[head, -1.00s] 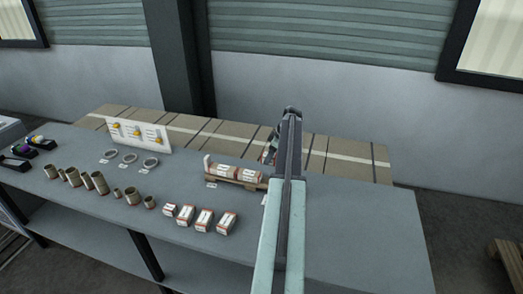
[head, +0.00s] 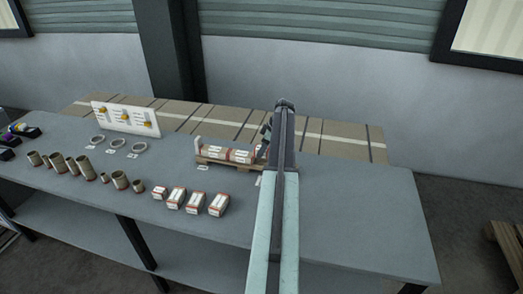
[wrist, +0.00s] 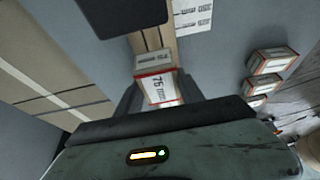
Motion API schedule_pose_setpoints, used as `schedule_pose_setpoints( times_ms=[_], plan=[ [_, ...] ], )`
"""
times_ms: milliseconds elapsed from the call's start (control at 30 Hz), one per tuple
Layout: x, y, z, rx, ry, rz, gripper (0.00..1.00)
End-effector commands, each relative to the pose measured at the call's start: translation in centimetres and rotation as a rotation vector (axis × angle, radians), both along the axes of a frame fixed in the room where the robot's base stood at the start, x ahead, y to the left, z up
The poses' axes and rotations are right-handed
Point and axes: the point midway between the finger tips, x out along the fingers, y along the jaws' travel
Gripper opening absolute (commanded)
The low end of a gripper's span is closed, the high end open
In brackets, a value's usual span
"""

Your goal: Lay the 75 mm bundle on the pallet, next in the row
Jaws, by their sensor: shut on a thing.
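My gripper (head: 264,142) is over the right end of a small wooden pallet (head: 213,164) on the grey bench, partly hidden by my arm. In the wrist view it is shut on a white bundle with red edges marked 75 (wrist: 157,89). In the head view the held bundle is mostly hidden. Bundles (head: 214,152) lie in a row on the pallet, with a white upright piece at the left end. In the wrist view another label (wrist: 152,65) shows just beyond the held bundle. I cannot tell if they touch, or if the held bundle rests on the pallet.
Several white-and-red bundles (head: 196,201) stand on the bench in front of the pallet. The right of the bench (head: 350,210) is clear.

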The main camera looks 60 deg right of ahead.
Motion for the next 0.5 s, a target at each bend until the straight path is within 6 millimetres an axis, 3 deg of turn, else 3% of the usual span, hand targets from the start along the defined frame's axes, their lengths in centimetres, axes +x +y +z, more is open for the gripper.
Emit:
schedule_pose_setpoints(
  times_ms=[500],
  plan=[
    [0.04,0.03,-0.56,0.0,0.0,0.001,0.0]
  ],
)
